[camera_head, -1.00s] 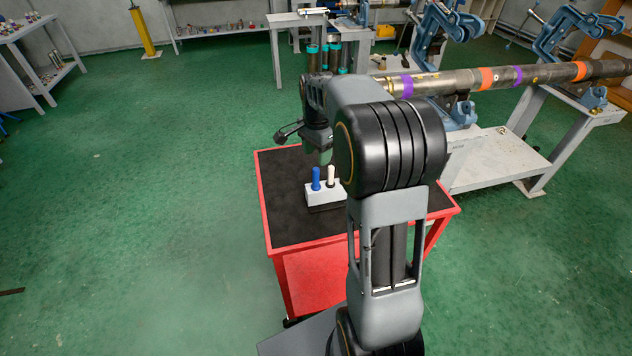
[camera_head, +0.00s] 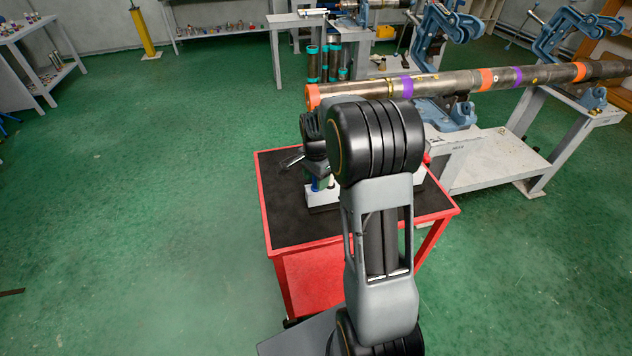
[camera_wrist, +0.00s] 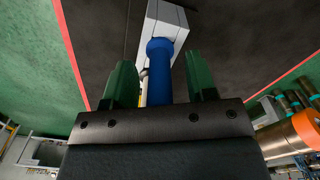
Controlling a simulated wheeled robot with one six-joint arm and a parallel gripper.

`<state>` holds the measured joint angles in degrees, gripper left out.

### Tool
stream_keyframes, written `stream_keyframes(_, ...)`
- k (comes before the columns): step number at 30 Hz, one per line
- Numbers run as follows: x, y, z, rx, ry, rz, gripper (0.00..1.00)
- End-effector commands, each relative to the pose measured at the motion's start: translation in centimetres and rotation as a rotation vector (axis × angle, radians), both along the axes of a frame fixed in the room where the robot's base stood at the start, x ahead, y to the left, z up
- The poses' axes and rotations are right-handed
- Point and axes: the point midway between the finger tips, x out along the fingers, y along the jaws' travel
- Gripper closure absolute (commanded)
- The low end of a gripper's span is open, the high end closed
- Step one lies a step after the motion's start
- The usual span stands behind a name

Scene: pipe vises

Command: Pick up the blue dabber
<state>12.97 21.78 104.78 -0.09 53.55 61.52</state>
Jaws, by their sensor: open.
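The blue dabber (camera_wrist: 160,75) stands in a white holder (camera_wrist: 165,17) on the red cart. In the wrist view it lies between the two green fingers of my gripper (camera_wrist: 163,82), with a visible gap on each side. My gripper is open around it. In the head view my gripper (camera_head: 316,170) is low over the holder (camera_head: 314,195), and only a little of the blue dabber (camera_head: 316,184) shows below it. The white dabber is hidden behind my arm in the head view.
The red cart (camera_head: 300,237) has a dark top, clear at its left and front. A long pipe (camera_head: 440,84) with orange and purple bands rests in blue vises behind the cart. Grey tables (camera_head: 500,160) stand behind and right. Green floor is open at left.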

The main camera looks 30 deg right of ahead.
Motion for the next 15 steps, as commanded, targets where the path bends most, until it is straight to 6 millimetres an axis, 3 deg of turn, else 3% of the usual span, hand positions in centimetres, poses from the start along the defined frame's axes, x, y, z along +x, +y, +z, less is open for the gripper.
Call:
stream_keyframes(5, -0.01, 0.0, 0.01, 0.0, 0.0, 0.0, 0.5)
stream_keyframes(15, -0.01, 0.0, 0.04, 0.0, 0.0, 0.0, 0.83)
